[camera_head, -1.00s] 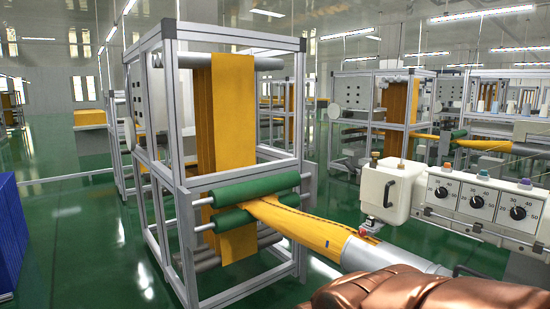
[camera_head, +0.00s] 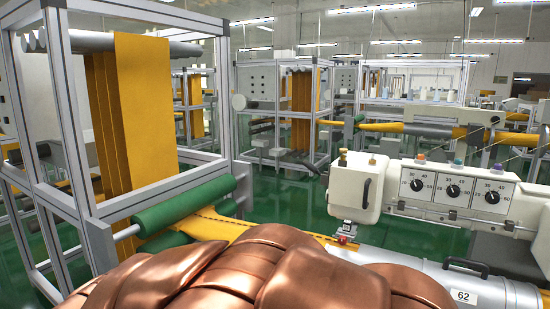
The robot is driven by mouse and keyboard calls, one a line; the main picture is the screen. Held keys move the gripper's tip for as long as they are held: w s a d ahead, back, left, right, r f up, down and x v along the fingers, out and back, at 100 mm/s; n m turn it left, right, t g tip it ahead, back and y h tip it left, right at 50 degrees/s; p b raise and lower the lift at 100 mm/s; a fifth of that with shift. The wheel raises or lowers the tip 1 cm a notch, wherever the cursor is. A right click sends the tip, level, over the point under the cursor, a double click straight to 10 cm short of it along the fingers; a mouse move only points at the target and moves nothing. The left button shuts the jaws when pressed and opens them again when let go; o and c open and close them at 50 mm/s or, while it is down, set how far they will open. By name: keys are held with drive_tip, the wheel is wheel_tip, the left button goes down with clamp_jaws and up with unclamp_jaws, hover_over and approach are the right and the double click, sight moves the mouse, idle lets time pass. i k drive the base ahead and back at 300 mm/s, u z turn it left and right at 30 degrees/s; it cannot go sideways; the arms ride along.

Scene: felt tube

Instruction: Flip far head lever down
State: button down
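A white machine head (camera_head: 345,192) hangs over the grey tube (camera_head: 420,265) right of centre. A dark curved lever (camera_head: 367,192) stands on the right part of its front face, roughly upright. A small red part (camera_head: 346,240) sits under the head, close to the yellow felt (camera_head: 240,228) running onto the tube. I cannot tell from this view whether this is the head the task calls far. The copper-coloured shape along the bottom is likely my own arm. It hides part of the tube and felt. No gripper fingers show.
A metal frame with hanging yellow felt (camera_head: 140,105) and green rollers (camera_head: 185,205) stands at the left. A white beam with black dials (camera_head: 455,192) extends right from the head. A dark handle (camera_head: 466,266) is on the tube. Green floor shows behind.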

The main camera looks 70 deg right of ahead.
sight(314, 170)
drive_tip(key=z, duration=0.6)
drive_tip(key=i, duration=1)
drive_tip(key=z, duration=1.1)
drive_tip(key=i, duration=0.25)
drive_tip(key=z, duration=0.25)
